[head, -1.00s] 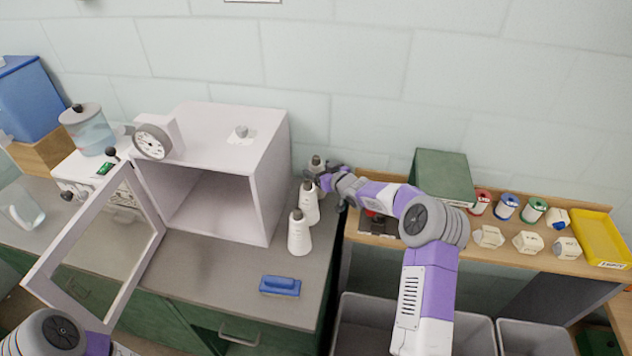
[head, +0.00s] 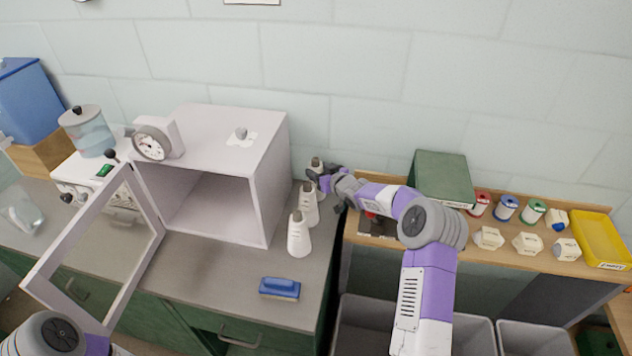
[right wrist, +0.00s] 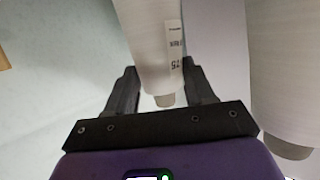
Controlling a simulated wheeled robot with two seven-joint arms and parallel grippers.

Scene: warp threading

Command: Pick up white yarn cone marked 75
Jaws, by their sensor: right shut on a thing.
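The white yarn cone marked 75 (right wrist: 152,40) is between the fingers of my right gripper (right wrist: 160,84) in the right wrist view; its label shows upside down. The gripper is shut on it. In the head view this cone (head: 316,163) is the rearmost of three, by the wall, with my right gripper (head: 319,178) at its side, partly hiding it. Whether its base touches the counter is hidden. A second white cone (head: 309,206) and a third (head: 299,234) stand in front; a neighbouring cone (right wrist: 288,75) is close at right in the wrist view. My left gripper is out of view.
A white open-doored cabinet (head: 271,190) stands just left of the cones. A blue brush-like block (head: 280,287) lies on the grey counter (head: 220,270). Right of the counter, a wooden shelf (head: 480,225) holds a green box (head: 443,178), spools and a yellow tray (head: 600,240).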

